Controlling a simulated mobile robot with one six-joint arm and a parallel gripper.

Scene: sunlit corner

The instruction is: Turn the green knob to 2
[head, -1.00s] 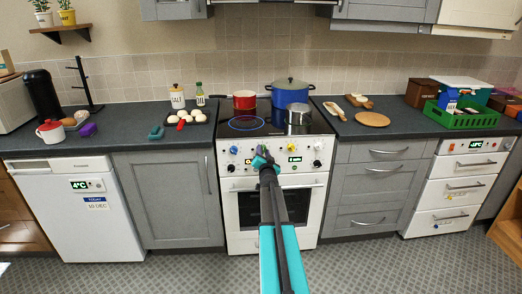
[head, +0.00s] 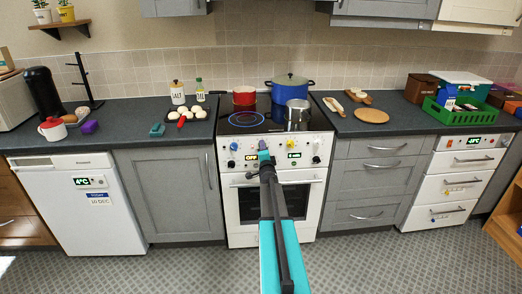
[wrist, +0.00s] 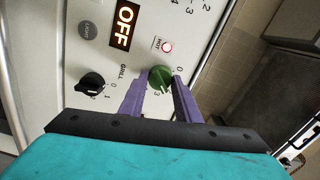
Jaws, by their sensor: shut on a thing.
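The knob's pointer is too small to read. My gripper (wrist: 160,88) has its two purple fingers shut on the knob, one on each side. In the head view my gripper (head: 263,148) is at the stove's front panel and hides the green knob. The stove (head: 239,205) is white with a glass oven door.
A black grill knob (wrist: 90,84) is left of the green knob in the wrist view. Above are a display (wrist: 122,25) reading OFF and a lit red lamp (wrist: 166,46). A red pot (head: 243,98), a blue pot (head: 290,83) and a steel pot (head: 297,112) stand on the hob.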

